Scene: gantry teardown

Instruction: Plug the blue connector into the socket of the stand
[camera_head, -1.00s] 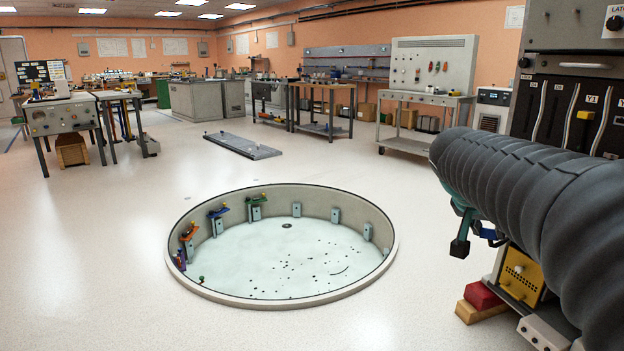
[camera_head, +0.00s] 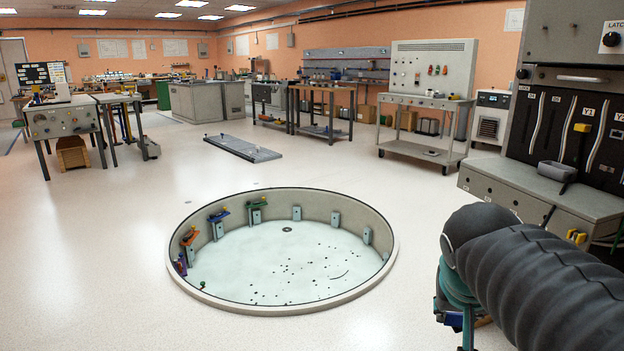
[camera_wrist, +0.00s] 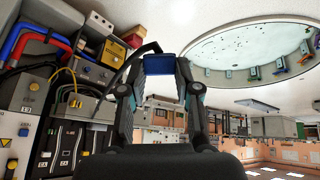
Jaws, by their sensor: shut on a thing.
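The blue connector (camera_wrist: 158,67) is held between the fingertips of my gripper (camera_wrist: 160,78) in the wrist view. My gripper is shut on it. A dark cable runs from beside the connector toward the left. In the head view my arm covers the lower right, and the connector is not clearly visible there. I cannot make out the stand's socket in either view.
A cabinet with dark slots (camera_head: 570,120) and a grey ledge (camera_head: 535,195) stands at the right. A round sunken pit (camera_head: 285,297) lies in the floor centre. A yellow-fronted box (camera_wrist: 114,52) is left of my gripper.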

